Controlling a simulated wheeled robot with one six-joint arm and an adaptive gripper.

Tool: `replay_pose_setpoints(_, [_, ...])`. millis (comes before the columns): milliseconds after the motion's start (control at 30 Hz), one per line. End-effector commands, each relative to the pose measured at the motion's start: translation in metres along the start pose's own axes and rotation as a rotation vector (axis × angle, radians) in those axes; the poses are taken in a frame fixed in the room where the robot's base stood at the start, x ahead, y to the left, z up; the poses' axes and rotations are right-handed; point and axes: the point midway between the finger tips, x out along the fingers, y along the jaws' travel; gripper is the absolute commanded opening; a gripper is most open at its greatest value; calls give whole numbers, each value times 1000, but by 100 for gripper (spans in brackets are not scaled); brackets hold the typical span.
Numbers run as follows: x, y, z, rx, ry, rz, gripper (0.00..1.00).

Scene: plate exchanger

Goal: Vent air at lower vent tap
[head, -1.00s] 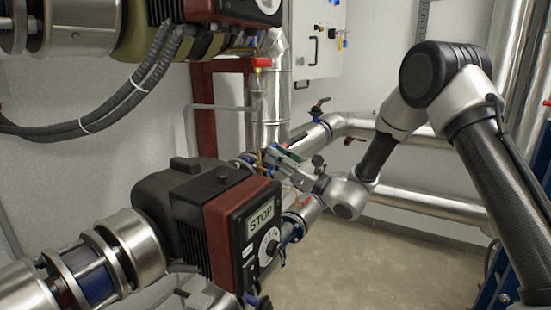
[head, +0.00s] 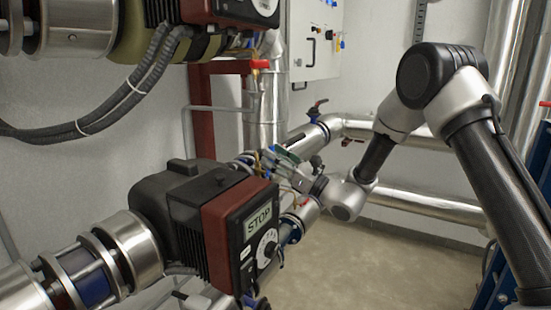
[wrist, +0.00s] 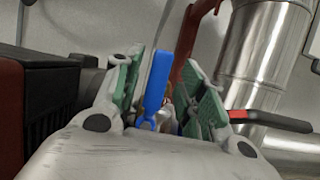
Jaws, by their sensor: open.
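A blue lever (wrist: 155,82) stands upright between the fingers of my gripper (wrist: 163,62) in the wrist view. It appears to be the lower vent tap's handle. A small brass-coloured part shows low behind it, mostly hidden. My gripper is open, with one green pad on each side of the lever. I see a gap at the left pad and cannot tell about contact at the right. In the head view my gripper (head: 272,156) reaches in behind the pump's right side, among the pipe fittings. The tap is too small and covered to make out there.
A black and red pump (head: 225,215) with a STOP display stands left of my gripper. A red-handled tap (head: 260,64) is above. A red-and-black lever (wrist: 270,121) lies close right of the fingers. Insulated silver pipes (head: 430,203) run behind my arm; floor is clear at lower right.

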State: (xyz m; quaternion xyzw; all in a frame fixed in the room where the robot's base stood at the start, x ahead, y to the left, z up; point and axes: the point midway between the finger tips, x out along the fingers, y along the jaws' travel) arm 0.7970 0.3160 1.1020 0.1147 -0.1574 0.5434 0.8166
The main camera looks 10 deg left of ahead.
Motion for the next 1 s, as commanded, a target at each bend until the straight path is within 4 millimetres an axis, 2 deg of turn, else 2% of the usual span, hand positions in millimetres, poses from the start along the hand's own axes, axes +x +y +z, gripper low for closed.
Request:
replay_pose_setpoints(133, [-5,0,0,0,0,0,40])
replay_pose_setpoints(233, [-18,-1,0,0,1,-2,40])
replay_pose_setpoints(500, [-78,-1,0,1,1,-3,40])
replay_pose_setpoints(700, [-111,-1,-1,1,2,-3,40])
replay_pose_setpoints(1000, [-121,0,0,0,-1,0,40])
